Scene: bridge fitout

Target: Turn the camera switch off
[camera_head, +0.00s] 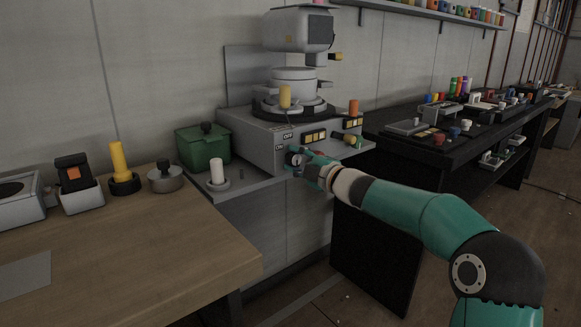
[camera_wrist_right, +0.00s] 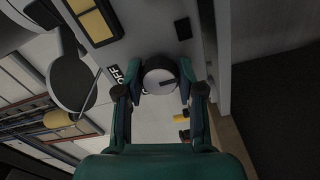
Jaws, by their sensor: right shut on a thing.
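The camera switch is a round pale knob (camera_head: 294,158) on the front of a grey machine box (camera_head: 260,139). OFF and ON labels sit above and left of it in the head view. In the wrist view the knob (camera_wrist_right: 160,72) shows a short dark line on its face, and the OFF label (camera_wrist_right: 117,73) is beside it. My right gripper (camera_head: 299,160) is at the knob, with its two fingers (camera_wrist_right: 160,88) shut on opposite sides of it. The fingers partly hide the knob in the head view. My left gripper is not in view.
A white candle-like post (camera_head: 217,172) and a green box (camera_head: 203,148) stand left of the machine. Yellow buttons (camera_head: 315,136) are above and right of the switch. A wooden table (camera_head: 170,235) fills the left. A dark bench (camera_head: 440,150) with small items is at right.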

